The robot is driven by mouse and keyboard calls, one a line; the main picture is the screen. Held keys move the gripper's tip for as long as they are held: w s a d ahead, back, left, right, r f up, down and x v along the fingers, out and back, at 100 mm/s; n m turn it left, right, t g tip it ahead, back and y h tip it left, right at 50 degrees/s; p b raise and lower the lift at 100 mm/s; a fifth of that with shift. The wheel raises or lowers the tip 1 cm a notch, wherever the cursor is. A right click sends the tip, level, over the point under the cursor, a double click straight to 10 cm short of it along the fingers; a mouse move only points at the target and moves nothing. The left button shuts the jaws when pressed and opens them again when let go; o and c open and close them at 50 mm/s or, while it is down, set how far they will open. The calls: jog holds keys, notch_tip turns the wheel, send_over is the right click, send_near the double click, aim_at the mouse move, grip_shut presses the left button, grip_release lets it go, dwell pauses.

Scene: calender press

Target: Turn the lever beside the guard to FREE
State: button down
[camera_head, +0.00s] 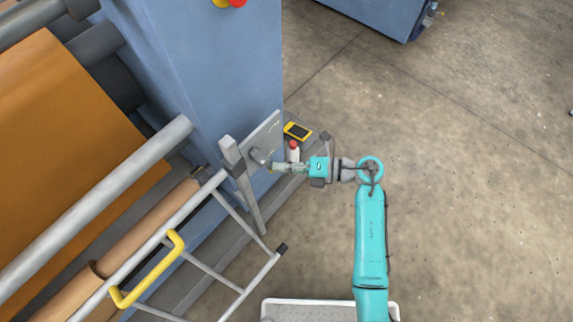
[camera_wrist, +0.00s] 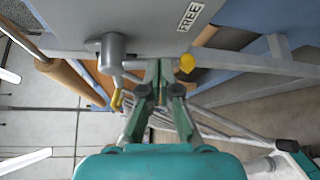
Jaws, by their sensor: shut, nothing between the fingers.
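A grey plate (camera_head: 265,136) stands upright on a post beside the barred guard (camera_head: 212,243). Its grey round hub (camera_head: 259,155) faces my gripper. In the wrist view the hub (camera_wrist: 112,52) sits at left on the plate, and a grey lever bar appears to run right from it to a yellow knob (camera_wrist: 187,63). The FREE label (camera_wrist: 190,15) is above the knob, upper right of the hub. My gripper (camera_wrist: 160,64) is shut and empty, its fingertips at the bar between hub and knob; contact is unclear. It also shows in the head view (camera_head: 276,167).
A red-capped white bottle (camera_head: 293,152) and a yellow-black device (camera_head: 298,131) are close beside my gripper. The guard has a yellow handle (camera_head: 150,271). The orange sheet and rollers (camera_head: 110,180) lie left, the blue cabinet (camera_head: 215,70) behind.

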jog(key=shift+s+a+f+m+y, duration=0.2)
jog(key=shift+s+a+m+y, duration=0.1)
jog(key=shift+m+y, duration=0.25)
jog(key=shift+s+a+f+m+y, duration=0.15)
jog(key=shift+s+m+y, duration=0.2)
jog(key=shift+m, duration=0.4)
jog(key=shift+w, duration=0.1)
